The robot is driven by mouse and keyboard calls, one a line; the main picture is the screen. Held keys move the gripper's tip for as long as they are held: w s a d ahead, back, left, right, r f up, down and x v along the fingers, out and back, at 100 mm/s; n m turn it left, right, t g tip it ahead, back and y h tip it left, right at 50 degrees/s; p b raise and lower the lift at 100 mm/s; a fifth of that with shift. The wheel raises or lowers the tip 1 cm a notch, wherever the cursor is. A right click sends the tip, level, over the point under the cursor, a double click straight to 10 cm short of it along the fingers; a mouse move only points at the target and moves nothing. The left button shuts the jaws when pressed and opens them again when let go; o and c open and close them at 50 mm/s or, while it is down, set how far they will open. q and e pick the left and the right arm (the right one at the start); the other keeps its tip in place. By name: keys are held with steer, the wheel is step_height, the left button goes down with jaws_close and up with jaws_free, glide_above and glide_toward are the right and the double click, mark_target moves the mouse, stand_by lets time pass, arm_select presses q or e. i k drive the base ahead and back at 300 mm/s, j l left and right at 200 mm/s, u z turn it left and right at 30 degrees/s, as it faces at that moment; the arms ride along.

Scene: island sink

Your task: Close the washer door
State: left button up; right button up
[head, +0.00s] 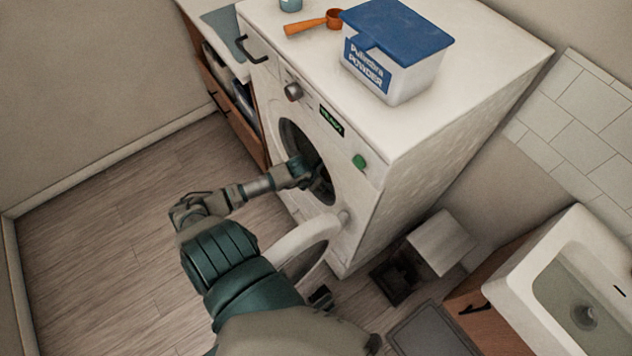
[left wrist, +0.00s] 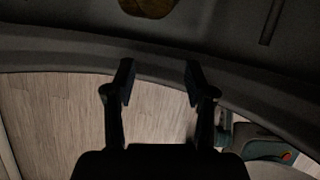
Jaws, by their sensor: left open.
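The white washer (head: 420,120) stands at the centre of the head view. Its round door (head: 308,234) hangs open, swung out toward the floor below the round opening (head: 292,137), and is partly hidden behind my arm. My left arm reaches across the front, and its gripper (head: 318,182) is at the dark opening, partly inside; its fingers are hard to make out there. In the left wrist view the left gripper (left wrist: 160,82) is open and empty, its two fingers apart before a dark curved rim. I do not see my right gripper.
A blue-lidded powder box (head: 395,50) and an orange scoop (head: 315,22) are on the washer top. A wooden drawer unit (head: 228,105) stands left of the washer, a white sink (head: 575,280) at lower right, and a bin (head: 420,255) between. Floor at left is clear.

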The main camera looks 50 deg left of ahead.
mark_target(298, 254)
steer(key=k+j, duration=0.7)
steer(key=k, duration=0.2)
